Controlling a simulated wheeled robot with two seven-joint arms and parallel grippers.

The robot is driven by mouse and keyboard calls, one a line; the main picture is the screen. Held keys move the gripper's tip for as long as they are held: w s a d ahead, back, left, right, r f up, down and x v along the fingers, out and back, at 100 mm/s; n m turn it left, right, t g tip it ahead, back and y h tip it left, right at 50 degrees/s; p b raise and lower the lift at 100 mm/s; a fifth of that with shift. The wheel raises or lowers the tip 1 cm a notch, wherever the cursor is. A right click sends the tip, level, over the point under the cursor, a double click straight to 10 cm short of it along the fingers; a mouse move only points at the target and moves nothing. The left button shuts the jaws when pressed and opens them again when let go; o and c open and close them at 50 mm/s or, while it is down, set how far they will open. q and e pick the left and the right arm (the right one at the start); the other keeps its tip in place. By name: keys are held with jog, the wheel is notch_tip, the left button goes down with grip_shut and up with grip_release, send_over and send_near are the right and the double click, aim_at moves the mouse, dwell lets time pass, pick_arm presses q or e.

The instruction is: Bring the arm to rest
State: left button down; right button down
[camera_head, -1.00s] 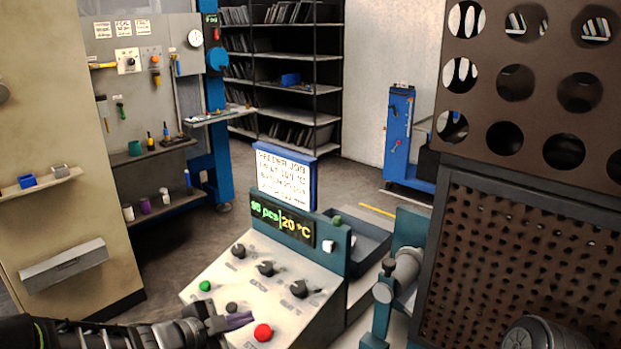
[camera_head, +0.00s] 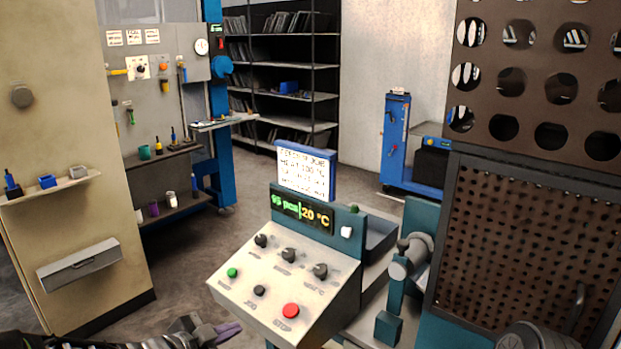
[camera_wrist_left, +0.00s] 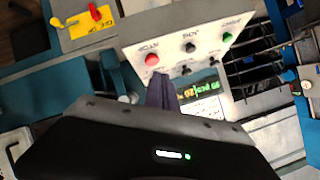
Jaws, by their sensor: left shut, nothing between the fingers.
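My left gripper (camera_head: 228,331) is at the bottom left of the head view, its purple fingers shut and empty. It is in front of and to the lower left of the control panel (camera_head: 262,307), apart from the buttons in that view. The panel has a green button, a red stop button (camera_head: 290,310), a black button and three dark knobs. In the left wrist view the shut fingers (camera_wrist_left: 162,92) stick out toward the panel, which shows upside down. My right gripper is not in view.
A display (camera_head: 302,212) reading 20 °C and a job card (camera_head: 306,172) stand behind the panel. A brown perforated rack (camera_head: 530,230) fills the right. A beige cabinet (camera_head: 75,185) with a small shelf stands left. Open floor (camera_head: 190,260) lies between cabinet and panel.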

pick_arm(q)
jog(key=s+d+f+n+g+y, duration=0.15)
jog(key=s+f+n, duration=0.3)
jog(key=f, duration=0.45)
jog(key=s+d+f+n+g+y, duration=0.1)
jog(key=s+f+n+g, duration=0.1)
jog(key=s+f+n, duration=0.45)
jog(key=s+d+f+n+g, duration=0.1)
jog(key=s+d+f+g, duration=0.2)
jog(key=s+f, duration=0.5)
jog(key=s+d+f+n+g, duration=0.2)
jog(key=s+d+f+g, duration=0.1)
jog(key=s+f, duration=0.6)
jog(key=s+d, duration=0.1)
jog(key=s, duration=0.2)
jog(key=shift+g, duration=0.35)
